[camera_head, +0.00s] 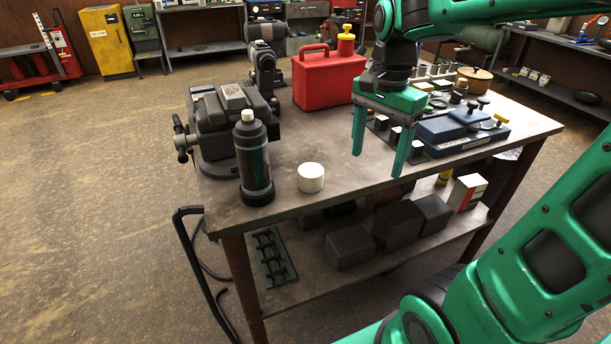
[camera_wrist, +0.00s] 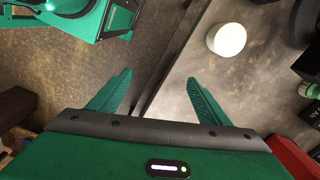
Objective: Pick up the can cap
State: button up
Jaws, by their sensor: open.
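A short white round cap-like piece (camera_head: 311,177) lies on the bench top near its front edge; it also shows in the wrist view (camera_wrist: 226,40), at the upper right. A red can (camera_head: 325,78) with a handle stands at the back of the bench, with a yellow cap-like piece (camera_head: 345,42) at its top right. The frames do not settle which piece is the can cap. My gripper (camera_head: 378,164) is open and empty, fingers pointing down, above the bench's front edge, to the right of the white piece. Its fingers also show in the wrist view (camera_wrist: 159,78).
A dark bottle with a white top (camera_head: 254,160) stands left of the white piece, before a vise (camera_head: 222,115). A blue case (camera_head: 462,129) and small metal parts lie to the right. Dark boxes (camera_head: 398,226) sit on the lower shelf. The bench top between white piece and gripper is clear.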

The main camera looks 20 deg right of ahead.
aim_at(311, 169)
jog(key=w+a+r+m, duration=0.3)
jog(key=w+a+m, duration=0.3)
jog(key=w+a, duration=0.35)
jog(key=shift+s+a+f, duration=0.1)
jog(key=shift+a+f, duration=0.15)
jog(key=shift+f, duration=1.5)
jog(key=shift+s+a+f, duration=0.15)
jog(key=shift+a+f, duration=0.1)
jog(key=shift+f, duration=1.55)
jog(key=shift+s+a+f, duration=0.1)
jog(key=shift+a+f, duration=0.15)
jog(key=shift+f, duration=1.5)
jog(key=c, duration=1.1)
